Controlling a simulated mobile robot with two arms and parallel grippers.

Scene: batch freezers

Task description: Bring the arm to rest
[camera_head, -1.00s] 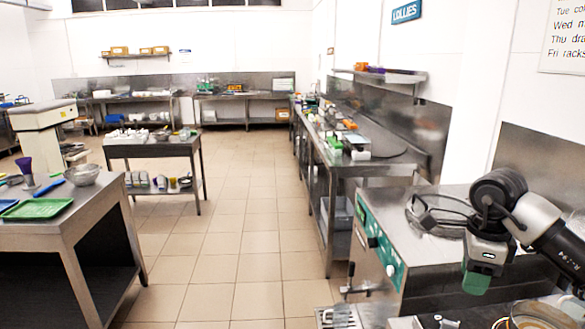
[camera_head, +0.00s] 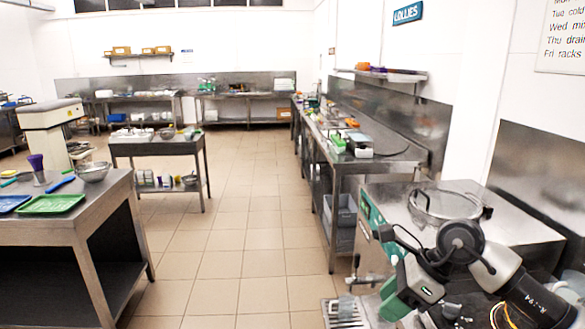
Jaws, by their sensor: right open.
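My right arm (camera_head: 500,275) comes in from the lower right corner, in front of the steel batch freezer (camera_head: 520,232). Its dark elbow-like joint bends down and left to my right gripper (camera_head: 394,302), which has green parts. The gripper is open and low at the freezer's front left corner. I see nothing held in it, though its fingertips are hard to make out. Whether it touches the freezer front I cannot tell. My left arm and gripper are not in view.
The freezer has a round clear lid (camera_head: 445,204) and a green control panel (camera_head: 376,222). A drip grate (camera_head: 343,312) lies below the gripper's left side. A steel bench (camera_head: 400,162) runs along the right wall. A table with a green tray (camera_head: 50,205) stands left. The tiled aisle (camera_head: 240,240) is clear.

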